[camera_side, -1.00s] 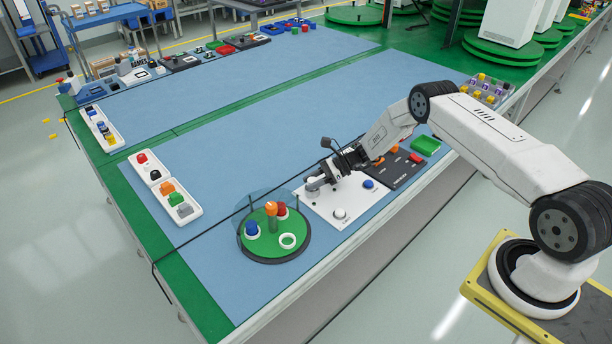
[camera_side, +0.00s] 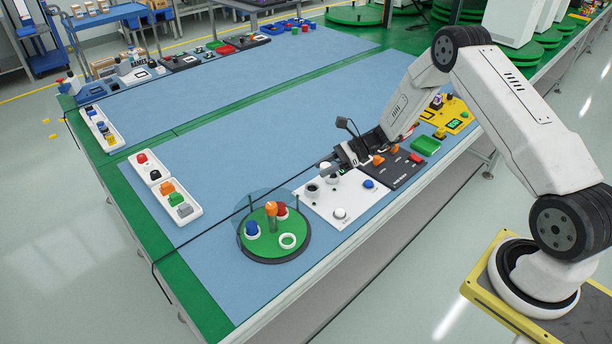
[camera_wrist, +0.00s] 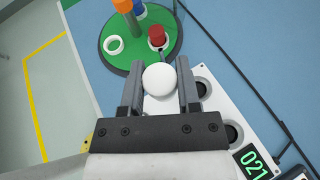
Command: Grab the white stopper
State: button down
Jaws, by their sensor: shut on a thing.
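The white stopper (camera_wrist: 160,79) shows as a round white top between the two fingers of my gripper (camera_wrist: 160,88) in the wrist view. My gripper is shut on it. In the side view my gripper (camera_side: 330,164) holds the stopper (camera_side: 325,166) above the white panel (camera_side: 322,208). The panel has dark round sockets (camera_side: 312,190), a blue stopper (camera_side: 368,184) and another white stopper (camera_side: 340,213) near its front edge. The lower part of the held stopper is hidden.
A green turntable (camera_side: 270,251) with red, orange and blue pieces and a white ring (camera_side: 288,241) stands left of the panel. A dark panel (camera_side: 402,171) with orange and red parts lies to the right. The blue mat (camera_side: 240,150) behind is largely clear.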

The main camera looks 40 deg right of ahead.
jog(key=s+r, duration=0.3)
jog(key=s, duration=0.5)
jog(key=shift+s+a+r, duration=0.35)
jog(key=shift+a, duration=0.05)
dwell(0.3)
